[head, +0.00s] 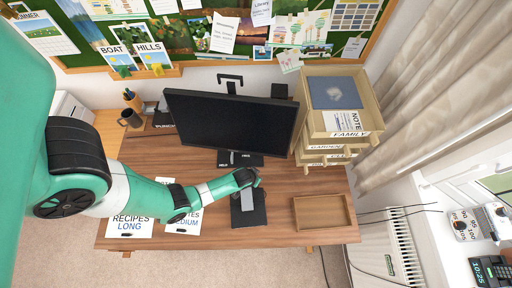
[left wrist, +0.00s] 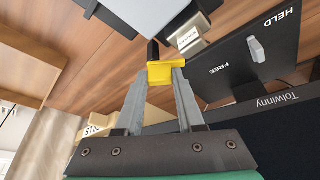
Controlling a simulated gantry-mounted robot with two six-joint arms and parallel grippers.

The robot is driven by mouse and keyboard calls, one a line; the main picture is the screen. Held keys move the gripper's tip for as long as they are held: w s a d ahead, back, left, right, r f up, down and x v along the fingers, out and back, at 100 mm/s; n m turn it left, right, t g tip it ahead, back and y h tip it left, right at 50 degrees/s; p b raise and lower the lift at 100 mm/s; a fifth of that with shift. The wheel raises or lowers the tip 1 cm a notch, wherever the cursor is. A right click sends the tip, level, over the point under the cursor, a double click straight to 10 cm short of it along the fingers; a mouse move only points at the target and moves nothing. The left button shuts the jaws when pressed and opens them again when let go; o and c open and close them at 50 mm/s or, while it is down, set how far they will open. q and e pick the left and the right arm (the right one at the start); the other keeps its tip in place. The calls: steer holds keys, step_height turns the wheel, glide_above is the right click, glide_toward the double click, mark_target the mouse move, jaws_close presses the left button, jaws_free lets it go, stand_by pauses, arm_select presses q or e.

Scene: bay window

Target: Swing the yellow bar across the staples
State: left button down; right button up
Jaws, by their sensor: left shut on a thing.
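My left gripper (head: 247,181) reaches over the desk in front of the monitor. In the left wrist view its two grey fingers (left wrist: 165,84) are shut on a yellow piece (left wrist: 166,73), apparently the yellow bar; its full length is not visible. A short black part shows just beyond the yellow piece. Beside it is a black plate (left wrist: 235,62) marked HELD and FREE, with one grey upright piece (left wrist: 257,49) that may be a staple. The same plate shows partly in the head view (head: 228,158). My right gripper is not in view.
The monitor (head: 230,122) stands close behind the gripper. A black board with a grey panel (head: 248,207) lies in front. An empty wooden tray (head: 322,212) is to the right, stacked wooden trays (head: 325,120) behind it. Papers (head: 130,226) lie at the left.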

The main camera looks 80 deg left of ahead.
arm_select(q)
steer(key=shift+d+n+g+y, duration=0.1)
steer(key=shift+n+g+y, duration=0.2)
steer(key=shift+n, duration=1.6)
steer(key=n+g, duration=0.1)
steer(key=n, duration=0.1)
steer(key=n+g+y+p, duration=0.1)
steer(key=n, duration=0.1)
steer(key=shift+d, duration=0.2)
steer(key=c, duration=0.5)
jaws_free()
steer(key=shift+p, duration=0.3)
steer(key=shift+f, duration=0.1)
